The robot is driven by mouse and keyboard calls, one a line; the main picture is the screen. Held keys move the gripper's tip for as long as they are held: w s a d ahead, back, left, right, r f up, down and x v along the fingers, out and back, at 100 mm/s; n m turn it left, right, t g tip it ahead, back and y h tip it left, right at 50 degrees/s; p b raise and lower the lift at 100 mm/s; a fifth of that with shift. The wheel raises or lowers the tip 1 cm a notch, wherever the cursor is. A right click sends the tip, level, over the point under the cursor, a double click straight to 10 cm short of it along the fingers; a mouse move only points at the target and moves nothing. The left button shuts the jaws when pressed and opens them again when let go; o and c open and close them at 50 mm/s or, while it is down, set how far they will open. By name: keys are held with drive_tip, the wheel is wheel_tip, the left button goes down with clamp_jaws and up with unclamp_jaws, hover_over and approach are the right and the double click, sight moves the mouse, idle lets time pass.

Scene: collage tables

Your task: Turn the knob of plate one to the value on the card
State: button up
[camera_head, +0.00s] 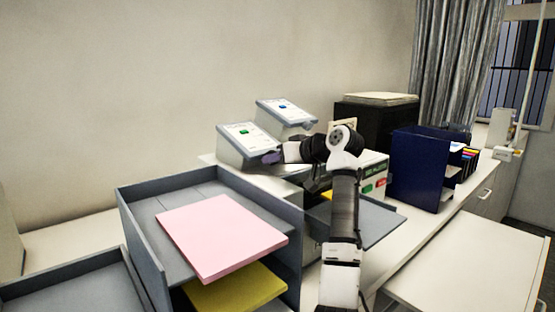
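Two slanted grey boxes with white faces stand near the wall. The front plate (233,145) has a small green piece (243,132) on its face, and the rear plate (270,104) has a small blue piece (283,106). Their markings are too small to read, so I cannot tell which is plate one or where a knob points. My gripper (271,157) is at the lower right edge of the front plate; its fingers are too small to tell open from shut. I cannot tell whether it touches the plate. A small beige panel (349,122) shows partly behind my arm; I cannot tell if it is the card.
A grey tray stack (211,188) with pink (222,236) and yellow sheets stands in front. A dark blue organiser (408,169), a black box (378,115) and a green-white box (375,178) stand right. The white counter (465,262) at lower right is clear.

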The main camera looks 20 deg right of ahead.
drive_tip(key=c, duration=0.4)
drive_tip(key=shift+w+d+m+g+y, duration=0.1)
drive_tip(key=shift+m+g+y, duration=0.35)
drive_tip(key=shift+y, duration=0.7)
drive_tip(key=shift+d+m+g+y, duration=0.15)
drive_tip(key=shift+m+y, duration=0.5)
drive_tip(key=shift+y, duration=0.5)
drive_tip(key=o, duration=1)
drive_tip(key=shift+f, duration=0.1)
drive_tip(key=b+v, duration=0.2)
drive_tip(key=v, duration=1.1)
drive_tip(key=shift+d, duration=0.45)
